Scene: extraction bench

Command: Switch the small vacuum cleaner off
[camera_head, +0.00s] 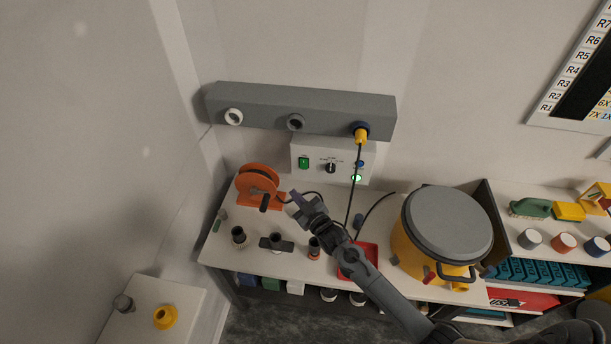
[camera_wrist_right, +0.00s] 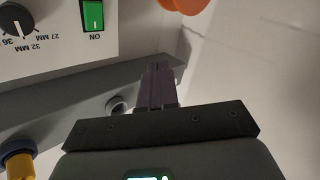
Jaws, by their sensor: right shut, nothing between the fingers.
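A white control box (camera_head: 318,151) on the wall carries a green switch (camera_head: 303,163), a black dial (camera_head: 330,167) and a glowing green light (camera_head: 356,178). The wrist view shows the green switch (camera_wrist_right: 92,14) beside an upside-down "ON" label, and the dial (camera_wrist_right: 17,20). A yellow drum with a grey lid (camera_head: 448,225), which looks like the vacuum cleaner, stands on the bench at right. My right gripper (camera_head: 297,199) is shut and empty, in front of and below the box in the head view, apart from the switch. Its closed fingers (camera_wrist_right: 157,86) show in the wrist view. My left gripper is not in view.
A grey rail (camera_head: 265,97) with several ports runs above the box; a yellow plug (camera_head: 361,137) with a black cable hangs from it. An orange reel (camera_head: 258,180) stands at the bench's left. A red tray (camera_head: 371,250) and small dark fittings (camera_head: 238,236) lie near my arm.

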